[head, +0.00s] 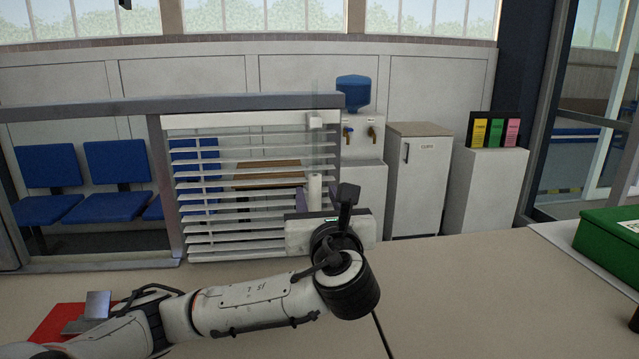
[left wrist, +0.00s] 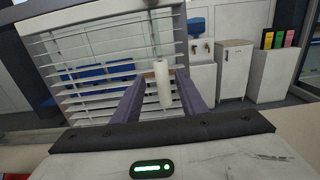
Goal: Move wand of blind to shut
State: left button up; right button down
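The white blind (head: 215,223) hangs in a grey frame on the far side of the counter. Its slats are apart and I can see blue chairs through them. The wand, a clear rod with a white cylindrical handle (head: 315,187), hangs upright at the blind's right side. In the left wrist view, the wand handle (left wrist: 162,85) stands between the two purple fingers of my left gripper (left wrist: 161,80), with a visible gap on each side. The left gripper (head: 313,192) is open; whether the handle is fully between the fingertips in depth is hard to tell. My right gripper is not in view.
Behind the frame stand a water dispenser (head: 354,95), a white cabinet (head: 418,190) and blue chairs (head: 118,165). A green box (head: 610,236) sits at the right of the counter and a red item (head: 52,322) at the left. The counter's right-middle area is clear.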

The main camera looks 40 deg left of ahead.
aim_at(316, 189)
pick_arm(q)
jog(key=x, duration=0.6)
jog(key=shift+w+f, duration=0.1)
grip_shut()
